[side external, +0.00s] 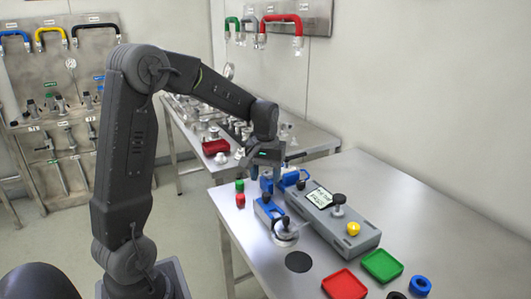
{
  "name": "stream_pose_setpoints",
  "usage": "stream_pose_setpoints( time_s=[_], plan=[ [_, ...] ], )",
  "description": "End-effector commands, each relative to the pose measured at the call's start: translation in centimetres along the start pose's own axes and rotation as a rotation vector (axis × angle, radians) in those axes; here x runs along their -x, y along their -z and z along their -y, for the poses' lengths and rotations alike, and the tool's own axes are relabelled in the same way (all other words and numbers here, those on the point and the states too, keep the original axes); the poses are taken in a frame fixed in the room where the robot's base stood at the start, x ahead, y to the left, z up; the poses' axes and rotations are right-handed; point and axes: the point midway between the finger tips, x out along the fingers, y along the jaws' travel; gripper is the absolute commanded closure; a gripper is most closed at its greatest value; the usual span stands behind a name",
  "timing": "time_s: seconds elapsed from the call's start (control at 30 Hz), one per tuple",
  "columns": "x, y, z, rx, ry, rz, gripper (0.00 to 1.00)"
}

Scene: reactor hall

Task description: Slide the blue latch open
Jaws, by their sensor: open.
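My gripper (266,165) is open and points down over the back left part of the metal table. A blue part with a black knob (291,180), which looks like a latch, is right below and beside the gripper fingers. I cannot tell whether the fingers touch it. A second blue part (268,208) on a grey base sits nearer the camera, with a black knob and a round metal piece at its front end. I cannot tell which of the two is the blue latch, nor its exact position. The gripper partly hides the farther one.
A grey box (336,230) with a label, a black knob and a yellow knob stands to the right. Green and red blocks (240,193) stand at the left edge. A red tray (344,285), a green tray (382,265) and a blue ring (420,286) lie in front. The right side is clear.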

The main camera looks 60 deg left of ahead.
Motion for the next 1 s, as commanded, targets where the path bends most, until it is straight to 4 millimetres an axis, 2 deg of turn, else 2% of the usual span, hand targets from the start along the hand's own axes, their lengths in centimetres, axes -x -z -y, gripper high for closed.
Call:
stream_pose_setpoints(
  time_s=[0.03, 0.2, 0.4, 0.6, 1.0],
  plan=[
    [1.3, 0.1, 0.0, 0.0, -0.002, -0.006, 0.48],
    [4.9, 0.1, 0.0, 0.0, -0.001, -0.005, 0.48],
    [7.5, 0.1, 0.0, 0.0, 0.0, -0.002, 0.48],
    [8.4, 0.0, 0.0, 0.001, 0.0, -0.001, 0.48],
    [8.4, -0.1, 0.0, -0.004, 0.0, -0.003, 0.48]
  ],
)
